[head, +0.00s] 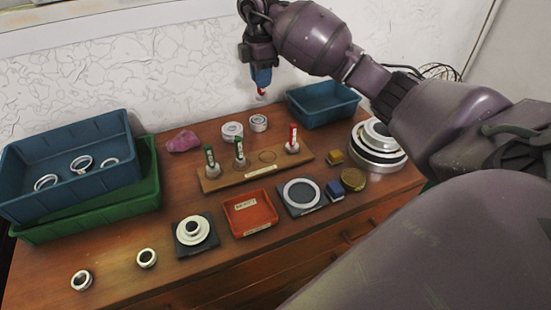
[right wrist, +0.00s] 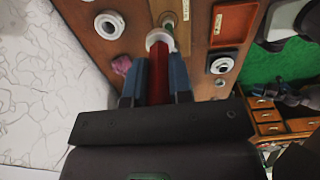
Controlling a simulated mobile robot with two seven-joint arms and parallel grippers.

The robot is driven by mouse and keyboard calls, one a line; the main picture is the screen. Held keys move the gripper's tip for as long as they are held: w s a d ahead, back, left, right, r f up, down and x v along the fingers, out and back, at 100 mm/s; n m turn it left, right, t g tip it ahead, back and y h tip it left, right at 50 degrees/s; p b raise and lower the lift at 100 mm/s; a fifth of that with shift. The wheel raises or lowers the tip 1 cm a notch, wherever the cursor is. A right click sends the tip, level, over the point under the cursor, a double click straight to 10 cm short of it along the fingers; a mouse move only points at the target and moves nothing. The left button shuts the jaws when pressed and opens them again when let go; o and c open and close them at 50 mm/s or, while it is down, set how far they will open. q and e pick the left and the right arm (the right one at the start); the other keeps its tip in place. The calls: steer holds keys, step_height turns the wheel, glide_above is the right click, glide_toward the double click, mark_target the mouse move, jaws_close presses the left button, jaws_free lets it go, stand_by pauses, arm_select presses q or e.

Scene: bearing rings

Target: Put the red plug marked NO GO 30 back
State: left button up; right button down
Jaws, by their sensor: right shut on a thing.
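My right gripper (head: 261,82) is high above the back of the table, pointing down and shut on a red plug (head: 261,92). In the right wrist view the red plug (right wrist: 159,75) sits between the blue fingers, its pale end pointing away from the gripper; no marking on it is readable. The wooden stand (head: 230,180) below holds two green-handled plugs (head: 210,157) (head: 239,150) and one red-handled plug (head: 293,138), all upright. A bare round spot (head: 267,156) lies between the second green plug and the red one.
Two white rings (head: 232,131) and a pink lump (head: 182,141) lie behind the stand. In front are a red tray (head: 249,212), a dark pad with a ring (head: 301,193) and a pad with a bearing (head: 195,234). Bins (head: 75,160) stand left; a blue bin (head: 322,104) stands behind right.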

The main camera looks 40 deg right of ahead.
steer(key=shift+s+d, duration=0.3)
steer(key=shift+s, duration=0.2)
steer(key=shift+s+f, duration=0.15)
steer(key=shift+f, duration=0.15)
step_height(320, 180, down, 19)
steer(key=b, duration=0.2)
steer(key=shift+f+b, duration=0.1)
steer(key=shift+b, duration=0.2)
steer(key=shift+f, duration=0.25)
arm_select(q)
steer(key=shift+w+d+f, duration=0.2)
steer(key=shift+w+f, duration=0.25)
steer(key=shift+f, duration=0.3)
arm_select(e)
steer(key=shift+r, duration=0.1)
